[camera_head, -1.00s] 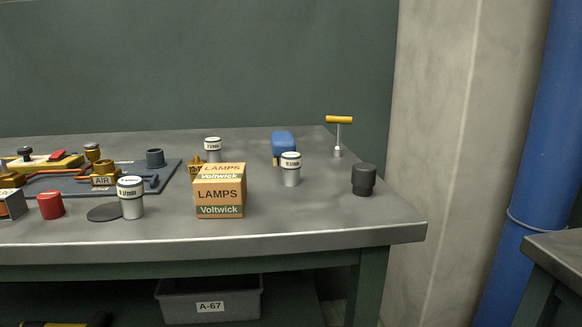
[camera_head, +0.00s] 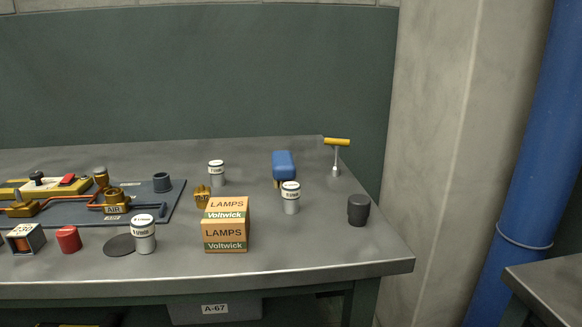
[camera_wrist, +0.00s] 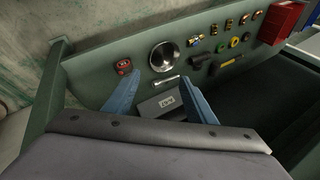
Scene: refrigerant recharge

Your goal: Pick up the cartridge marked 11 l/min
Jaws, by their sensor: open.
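Three small cylindrical cartridges with pale, white-banded tops stand upright on the bench in the head view. One is at the front left (camera_head: 143,236), one at the back (camera_head: 217,173), and one right of centre (camera_head: 290,199). Each band bears a flow mark in l/min, but the numbers are too small to read surely, so I cannot tell which is 11. My gripper (camera_wrist: 163,81) shows in the wrist view as two blue fingers, apart and empty. It is outside the head view, and no cartridge is clear in the wrist view.
A lamps carton (camera_head: 226,235) stands between the front-left and right-hand cartridges. A blue block (camera_head: 284,164), a yellow T-handled tool (camera_head: 337,156) and a dark cylinder (camera_head: 358,210) stand to the right. A fitting board (camera_head: 172,207), red cylinder (camera_head: 68,239) and dark disc (camera_head: 118,246) lie left.

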